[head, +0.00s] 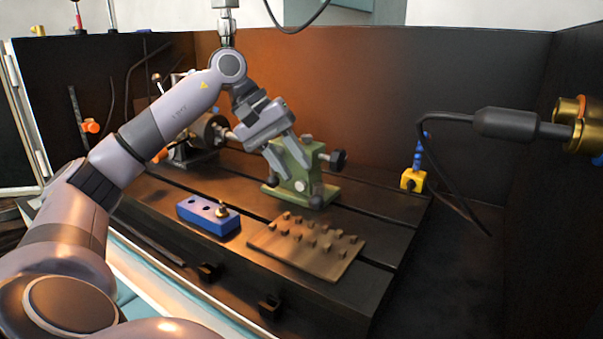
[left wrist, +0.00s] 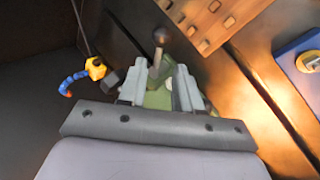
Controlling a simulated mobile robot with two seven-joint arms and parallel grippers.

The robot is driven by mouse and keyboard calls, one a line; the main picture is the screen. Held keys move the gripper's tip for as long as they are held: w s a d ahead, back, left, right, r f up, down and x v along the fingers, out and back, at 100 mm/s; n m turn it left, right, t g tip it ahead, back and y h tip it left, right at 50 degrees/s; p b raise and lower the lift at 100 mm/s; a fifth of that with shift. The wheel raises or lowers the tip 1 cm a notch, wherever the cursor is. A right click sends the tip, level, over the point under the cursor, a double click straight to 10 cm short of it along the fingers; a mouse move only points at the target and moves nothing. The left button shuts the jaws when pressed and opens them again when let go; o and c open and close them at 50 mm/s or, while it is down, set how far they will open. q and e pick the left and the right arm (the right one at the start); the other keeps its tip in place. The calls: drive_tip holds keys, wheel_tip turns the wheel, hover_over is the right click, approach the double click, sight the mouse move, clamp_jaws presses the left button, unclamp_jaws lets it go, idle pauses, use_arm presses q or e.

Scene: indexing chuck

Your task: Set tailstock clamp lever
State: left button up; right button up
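The green tailstock (head: 302,178) stands on the slotted table, with a dark knob (head: 338,159) on its right side. A clamp lever with a dark ball end (left wrist: 159,37) rises from the tailstock in the left wrist view and points toward the pegged board. A dark ball (head: 316,200) low on the tailstock's front in the head view looks like the same lever end. My left gripper (head: 287,156) is open above the tailstock; its fingers also show in the left wrist view (left wrist: 159,90), one on each side of the lever's lower part. Contact cannot be told. My right gripper is not in view.
A brown pegged board (head: 307,248) and a blue block with a brass fitting (head: 205,215) lie in front of the tailstock. A chuck unit (head: 200,140) stands behind left. A yellow block with blue hose (head: 413,180) is at right. Dark walls enclose the table.

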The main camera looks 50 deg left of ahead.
sight(317, 200)
use_arm(q)
drive_tip(key=shift+s+a+r, duration=0.1)
drive_tip(key=shift+r, duration=0.05)
drive_tip(key=o, duration=0.4)
drive_tip(key=shift+c, duration=0.2)
drive_tip(key=shift+r, duration=0.1)
drive_tip(key=shift+b, duration=0.4)
drive_tip(key=shift+b+x, duration=0.6)
drive_tip(key=shift+x, duration=3)
clamp_jaws()
